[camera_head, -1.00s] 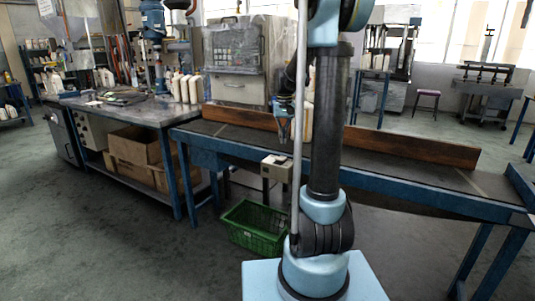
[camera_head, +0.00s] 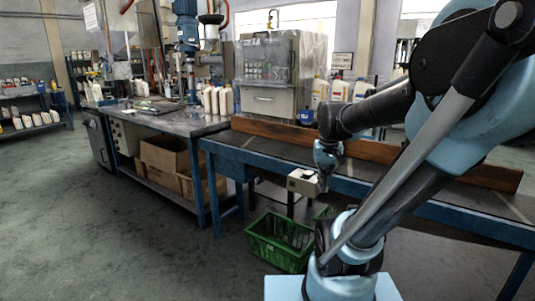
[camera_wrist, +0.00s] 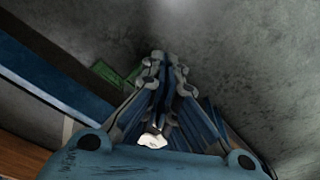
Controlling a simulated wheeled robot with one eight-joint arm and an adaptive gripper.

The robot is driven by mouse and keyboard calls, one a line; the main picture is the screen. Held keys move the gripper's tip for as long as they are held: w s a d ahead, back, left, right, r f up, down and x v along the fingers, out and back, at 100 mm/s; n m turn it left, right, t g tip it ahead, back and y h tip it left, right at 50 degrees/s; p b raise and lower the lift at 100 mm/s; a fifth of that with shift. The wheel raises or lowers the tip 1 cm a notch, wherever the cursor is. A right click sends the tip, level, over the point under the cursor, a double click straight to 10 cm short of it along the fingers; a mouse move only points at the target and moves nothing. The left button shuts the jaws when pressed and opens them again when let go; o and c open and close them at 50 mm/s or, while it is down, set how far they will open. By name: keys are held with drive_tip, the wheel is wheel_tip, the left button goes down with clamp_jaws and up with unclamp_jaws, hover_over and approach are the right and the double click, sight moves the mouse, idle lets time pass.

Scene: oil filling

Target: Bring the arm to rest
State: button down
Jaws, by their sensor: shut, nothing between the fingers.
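My gripper (camera_head: 325,184) hangs from my bent arm in the head view, in front of the conveyor table's front edge, close to a small beige box. In the wrist view the fingers of my gripper (camera_wrist: 161,60) come together at the tips and hold nothing. A small white patch shows between the finger bases; I cannot tell what it is. My arm covers the right part of the head view and hides part of the table.
The blue-framed conveyor table (camera_head: 265,156) carries a brown wooden rail (camera_head: 275,131). The beige box (camera_head: 303,182) sits at its front edge. A green crate (camera_head: 275,242) stands on the floor below. White bottles (camera_head: 217,101) stand on the workbench. Open floor lies at left.

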drive_tip(key=s+f, duration=0.8)
drive_tip(key=s, duration=0.1)
drive_tip(key=shift+s+t, duration=0.4)
drive_tip(key=shift+w+f, duration=0.15)
drive_tip(key=shift+w, duration=0.3)
drive_tip(key=shift+d, duration=0.15)
